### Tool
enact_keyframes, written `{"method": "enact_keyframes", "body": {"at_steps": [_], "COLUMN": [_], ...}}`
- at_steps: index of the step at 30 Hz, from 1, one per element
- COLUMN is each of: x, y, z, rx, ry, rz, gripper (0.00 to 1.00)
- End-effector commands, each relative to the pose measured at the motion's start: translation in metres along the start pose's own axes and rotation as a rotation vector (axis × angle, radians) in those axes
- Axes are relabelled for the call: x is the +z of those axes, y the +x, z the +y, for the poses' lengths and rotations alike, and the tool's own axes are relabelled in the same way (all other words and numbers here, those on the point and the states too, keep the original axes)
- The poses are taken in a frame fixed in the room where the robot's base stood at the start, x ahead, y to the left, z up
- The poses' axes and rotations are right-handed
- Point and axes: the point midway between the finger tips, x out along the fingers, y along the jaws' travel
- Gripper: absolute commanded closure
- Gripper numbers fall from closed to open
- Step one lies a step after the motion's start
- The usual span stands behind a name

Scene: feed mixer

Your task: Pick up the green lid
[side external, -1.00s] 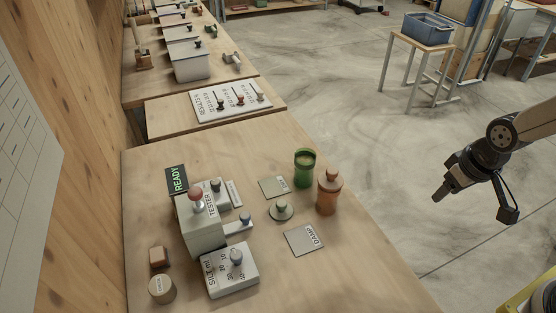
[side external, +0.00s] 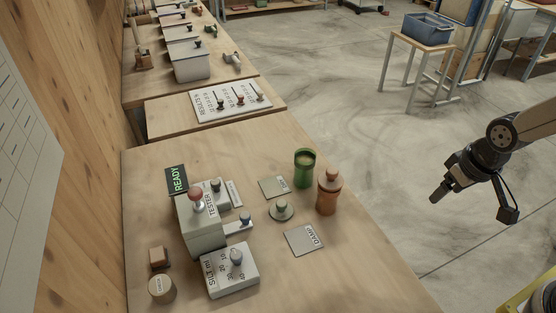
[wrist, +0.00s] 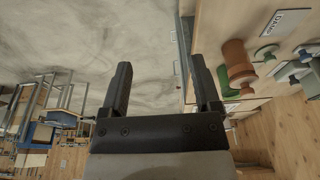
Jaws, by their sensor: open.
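The green lid (side external: 281,209) is a pale grey-green disc with a round knob on top. It lies knob up on the near bench, between two small cards. It also shows in the wrist view, at the right (wrist: 265,53). The green jar (side external: 304,169) stands open behind it, and the jar also shows in the wrist view (wrist: 226,84). My gripper (side external: 472,206) is open and empty, out over the floor to the right of the bench, well apart from the lid. Its two fingers (wrist: 161,62) show spread in the wrist view, with nothing between them.
An orange jar with its lid on (side external: 328,192) stands right of the green lid, on my gripper's side. A card marked DAMP (side external: 304,240) lies in front. The tester (side external: 203,228) and a knobbed plate (side external: 230,277) stand left. The bench's right front is clear.

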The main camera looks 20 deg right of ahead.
Motion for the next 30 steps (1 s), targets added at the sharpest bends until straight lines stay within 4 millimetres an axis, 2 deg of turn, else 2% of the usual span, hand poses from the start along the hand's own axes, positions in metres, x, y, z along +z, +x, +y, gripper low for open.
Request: {"method": "enact_keyframes", "body": {"at_steps": [7, 23, 30], "x": [-0.003, -0.013, -0.034], "y": [-0.009, -0.051, -0.048], "z": [0.000, 0.000, -0.014], "rx": [0.000, 0.000, -0.024], "ry": [0.000, 0.000, -0.076], "rz": [0.004, 0.004, 0.008], "gripper": [0.20, 0.20, 0.20]}}
